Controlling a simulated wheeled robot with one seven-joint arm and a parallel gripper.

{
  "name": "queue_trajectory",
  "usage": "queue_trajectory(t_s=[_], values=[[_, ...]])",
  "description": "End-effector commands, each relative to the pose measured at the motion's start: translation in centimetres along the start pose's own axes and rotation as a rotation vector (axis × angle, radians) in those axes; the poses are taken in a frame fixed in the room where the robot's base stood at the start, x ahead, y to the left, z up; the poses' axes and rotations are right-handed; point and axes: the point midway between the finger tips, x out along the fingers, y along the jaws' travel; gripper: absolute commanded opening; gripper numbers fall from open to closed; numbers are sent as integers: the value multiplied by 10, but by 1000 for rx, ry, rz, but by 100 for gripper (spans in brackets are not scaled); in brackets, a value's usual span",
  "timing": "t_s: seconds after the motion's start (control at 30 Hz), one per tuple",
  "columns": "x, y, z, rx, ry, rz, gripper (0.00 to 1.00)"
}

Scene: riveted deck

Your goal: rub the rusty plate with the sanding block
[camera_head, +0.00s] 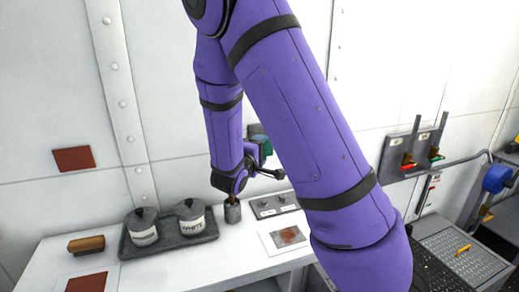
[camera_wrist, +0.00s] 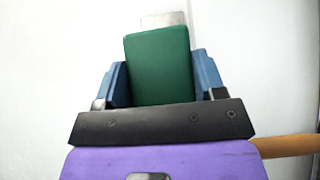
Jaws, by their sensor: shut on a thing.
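My gripper (camera_wrist: 160,85) is shut on a green block (camera_wrist: 158,65), which I take to be the sanding block. Its blue fingers stand on either side of the block. A pale grey piece (camera_wrist: 162,19) shows beyond the block's far end; I cannot tell whether it belongs to it. In the head view the green block (camera_head: 265,148) is partly hidden by my purple arm, near the white wall above the bench. A pale plate with a rust-brown patch (camera_head: 288,238) lies on the bench, below and right of the gripper, apart from the block.
A dark tray (camera_head: 168,243) holds two lidded pots. A brown block (camera_head: 86,244) lies left of it. Red-brown squares are on the wall (camera_head: 73,159) and bench (camera_head: 87,282). A dark cup (camera_head: 232,212) and a switch panel (camera_head: 273,205) stand close behind the plate.

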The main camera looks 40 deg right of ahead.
Motion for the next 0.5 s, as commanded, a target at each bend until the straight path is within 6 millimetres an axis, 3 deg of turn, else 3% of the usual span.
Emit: queue_trajectory(t_s=[0.5], values=[[10,-3,-10,0,0,2,29]])
